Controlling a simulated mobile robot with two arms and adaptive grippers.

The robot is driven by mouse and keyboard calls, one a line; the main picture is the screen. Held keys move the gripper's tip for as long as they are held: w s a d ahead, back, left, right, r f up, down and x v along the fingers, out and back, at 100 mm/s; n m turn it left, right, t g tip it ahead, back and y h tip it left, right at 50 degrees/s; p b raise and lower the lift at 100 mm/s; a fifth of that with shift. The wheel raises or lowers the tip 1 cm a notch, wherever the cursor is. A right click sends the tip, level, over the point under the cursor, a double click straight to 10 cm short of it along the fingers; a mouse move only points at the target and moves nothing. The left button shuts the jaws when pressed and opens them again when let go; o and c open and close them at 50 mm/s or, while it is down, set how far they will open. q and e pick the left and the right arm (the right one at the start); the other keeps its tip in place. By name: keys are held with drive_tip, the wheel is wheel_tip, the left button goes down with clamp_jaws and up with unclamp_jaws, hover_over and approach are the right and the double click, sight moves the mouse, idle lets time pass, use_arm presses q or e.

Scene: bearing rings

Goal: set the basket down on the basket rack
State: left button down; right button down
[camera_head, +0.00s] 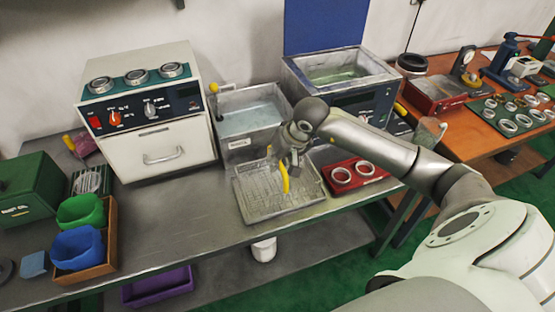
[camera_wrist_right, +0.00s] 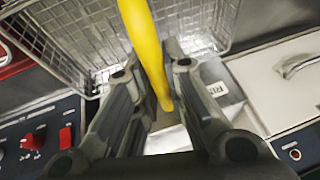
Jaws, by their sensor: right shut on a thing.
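My right gripper (camera_head: 292,153) is shut on the yellow handle (camera_head: 284,178) of the wire basket. In the right wrist view the handle (camera_wrist_right: 146,45) runs between the two dark fingers (camera_wrist_right: 158,100), and the wire-mesh basket (camera_wrist_right: 80,42) spreads behind them. In the head view the basket's thin mesh (camera_head: 262,184) blends with the flat grey metal rack (camera_head: 247,214) below it. I cannot tell whether the basket touches the rack. No rings can be made out in the basket. My left gripper is not in view.
A rinse tank (camera_head: 250,113) stands behind the rack, with a heated tank (camera_head: 340,75) to its right. A red tray (camera_head: 376,181) with two rings lies close on the rack's right. An oven (camera_head: 160,150) stands left. The bench front (camera_head: 185,225) is clear.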

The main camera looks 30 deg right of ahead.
drive_tip(key=c, duration=1.4)
unclamp_jaws()
drive_tip(key=shift+r, duration=0.1)
wheel_tip(320, 180, up, 11)
drive_tip(key=p, duration=0.5)
